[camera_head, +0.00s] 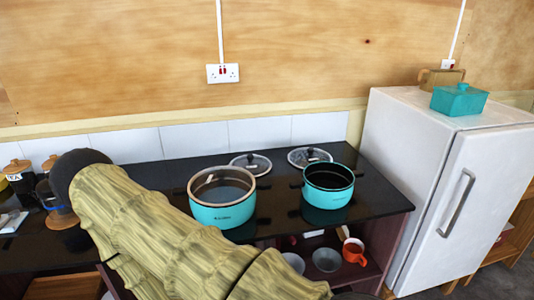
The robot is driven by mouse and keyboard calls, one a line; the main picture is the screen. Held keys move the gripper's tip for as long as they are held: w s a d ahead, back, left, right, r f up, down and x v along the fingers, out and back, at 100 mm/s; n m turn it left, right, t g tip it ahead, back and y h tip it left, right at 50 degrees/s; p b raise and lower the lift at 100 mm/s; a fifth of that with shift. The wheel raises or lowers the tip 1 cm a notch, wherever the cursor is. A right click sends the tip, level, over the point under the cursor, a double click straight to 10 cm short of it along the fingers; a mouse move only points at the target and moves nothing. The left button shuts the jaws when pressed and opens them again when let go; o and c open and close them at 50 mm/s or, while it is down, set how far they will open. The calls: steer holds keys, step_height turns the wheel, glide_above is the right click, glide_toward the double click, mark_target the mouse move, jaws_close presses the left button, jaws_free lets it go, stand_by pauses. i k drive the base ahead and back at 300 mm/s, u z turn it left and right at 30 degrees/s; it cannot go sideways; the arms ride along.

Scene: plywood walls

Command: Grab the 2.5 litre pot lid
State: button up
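Two round glass pot lids with metal rims and dark knobs lie flat at the back of the black counter. The left lid (250,165) is behind a turquoise pot (222,212) with a pale rim. The right lid (300,158) is behind a turquoise pot with a dark rim (325,201). Both pots stand without lids on them. I cannot read which lid is the 2.5 litre one. My arm crosses the lower left in front of the counter, in patterned green-yellow covering. My gripper is not visible.
A white fridge (407,184) stands right of the counter (378,188), with a turquoise lidded dish (459,101) on top. Wooden-lidded jars (20,178) stand at the far left. Bowls (326,260) and an orange mug (354,251) sit on the shelf below. The back wall has a socket (222,73).

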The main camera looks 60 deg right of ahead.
mark_target(258, 165)
steer(key=z, duration=1.5)
